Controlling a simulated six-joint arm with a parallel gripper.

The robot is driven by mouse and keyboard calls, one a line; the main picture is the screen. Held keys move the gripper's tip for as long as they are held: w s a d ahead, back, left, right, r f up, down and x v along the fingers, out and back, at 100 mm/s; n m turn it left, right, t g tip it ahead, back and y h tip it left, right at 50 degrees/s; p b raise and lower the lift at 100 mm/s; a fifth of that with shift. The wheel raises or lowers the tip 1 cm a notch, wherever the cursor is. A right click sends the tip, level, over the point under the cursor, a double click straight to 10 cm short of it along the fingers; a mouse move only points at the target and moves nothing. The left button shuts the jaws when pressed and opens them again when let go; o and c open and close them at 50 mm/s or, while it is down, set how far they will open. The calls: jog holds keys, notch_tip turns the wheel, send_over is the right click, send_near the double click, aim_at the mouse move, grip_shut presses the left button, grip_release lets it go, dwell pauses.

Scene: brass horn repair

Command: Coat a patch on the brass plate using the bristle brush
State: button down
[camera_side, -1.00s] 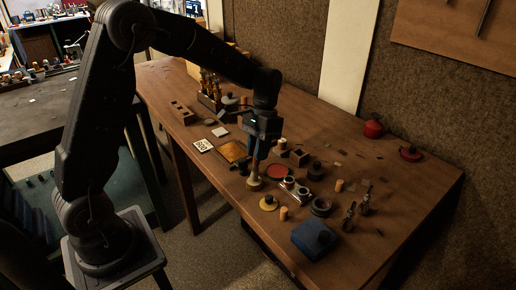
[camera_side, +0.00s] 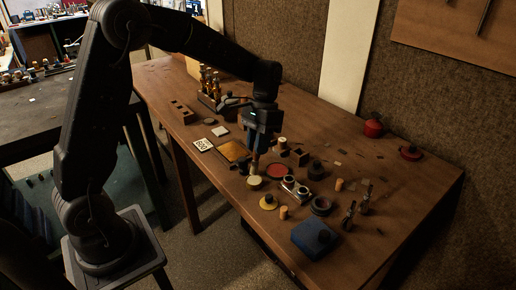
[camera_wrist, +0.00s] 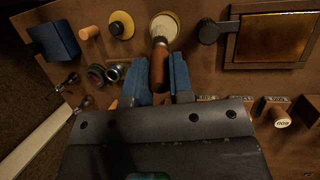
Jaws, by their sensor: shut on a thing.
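My gripper (camera_wrist: 160,82) has blue fingers shut on the wooden handle of the bristle brush (camera_wrist: 160,65). In the side view my gripper (camera_side: 257,150) points down, with the brush (camera_side: 254,168) below it. The brush tip is over a round pale dish (camera_side: 254,183), which also shows in the wrist view (camera_wrist: 167,22). Whether the tip touches its contents is unclear. The brass plate (camera_side: 234,150) lies flat on the table, left of the brush; in the wrist view the amber plate (camera_wrist: 275,38) sits in a dark frame at upper right.
A red disc (camera_side: 279,170), metal cups (camera_side: 295,187), a yellow disc (camera_side: 268,203) and a blue block (camera_side: 314,238) crowd the right side. A bottle rack (camera_side: 210,97) stands farther back.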

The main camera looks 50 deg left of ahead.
jog(key=shift+r, duration=2.55)
jog(key=w+f+m, duration=0.3)
jog(key=w, duration=0.1)
jog(key=s+a+r+y, duration=0.15)
jog(key=a+r, duration=0.25)
jog(key=a, duration=0.4)
jog(key=s+a+r+y, duration=0.1)
jog(key=a+r+y, duration=0.25)
jog(key=a, duration=0.55)
jog(key=shift+h, duration=0.5)
jog(key=shift+w+d+f, duration=0.1)
jog(key=shift+d+f, duration=0.05)
jog(key=shift+f, duration=2.15)
